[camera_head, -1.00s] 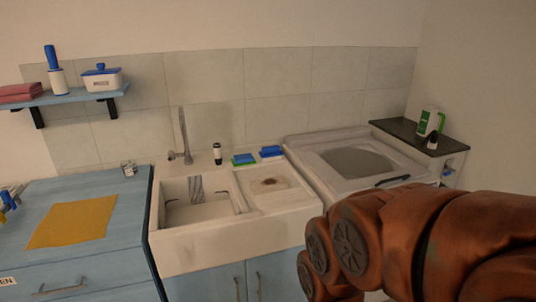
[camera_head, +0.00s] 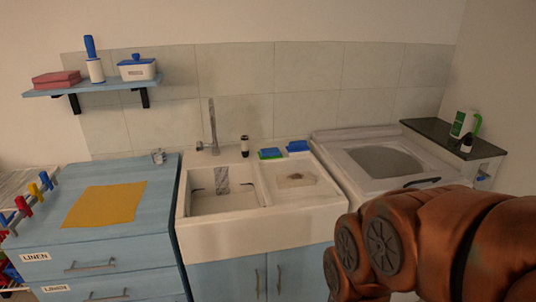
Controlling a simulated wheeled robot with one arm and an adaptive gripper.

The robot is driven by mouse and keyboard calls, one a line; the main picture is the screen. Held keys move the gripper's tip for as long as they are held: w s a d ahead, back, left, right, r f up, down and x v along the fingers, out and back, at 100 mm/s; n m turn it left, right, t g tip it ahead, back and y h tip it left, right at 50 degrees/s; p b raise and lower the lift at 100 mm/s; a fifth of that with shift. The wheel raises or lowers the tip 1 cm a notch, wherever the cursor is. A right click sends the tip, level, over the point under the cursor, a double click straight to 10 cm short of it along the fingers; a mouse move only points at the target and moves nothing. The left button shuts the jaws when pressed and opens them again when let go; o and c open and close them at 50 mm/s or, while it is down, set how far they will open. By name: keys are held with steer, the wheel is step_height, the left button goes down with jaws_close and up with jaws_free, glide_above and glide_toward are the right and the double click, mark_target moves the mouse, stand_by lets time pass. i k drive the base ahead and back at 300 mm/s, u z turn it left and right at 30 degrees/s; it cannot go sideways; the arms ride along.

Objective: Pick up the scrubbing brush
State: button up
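A small blue block-like item (camera_head: 298,146) sits on the back rim of the white sink (camera_head: 262,233), to the right of a blue and green sponge-like item (camera_head: 270,154). The blue item may be the scrubbing brush, but it is too small for me to tell bristles. My orange-brown arm fills the lower right, in front of the washing machine and sink cabinet. My gripper is outside the picture.
A top-loading washer (camera_head: 385,162) stands right of the sink, with a green and white bottle (camera_head: 463,124) on a dark-topped cabinet beyond. A yellow cloth (camera_head: 105,204) lies on the blue drawers (camera_head: 110,262).

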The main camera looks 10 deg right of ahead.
mark_target(297, 147)
steer(key=k, duration=0.65)
steer(key=z, duration=0.45)
steer(key=i, duration=1.9)
steer(key=u, duration=1.1)
steer(key=i, duration=0.35)
steer(key=u, duration=0.3)
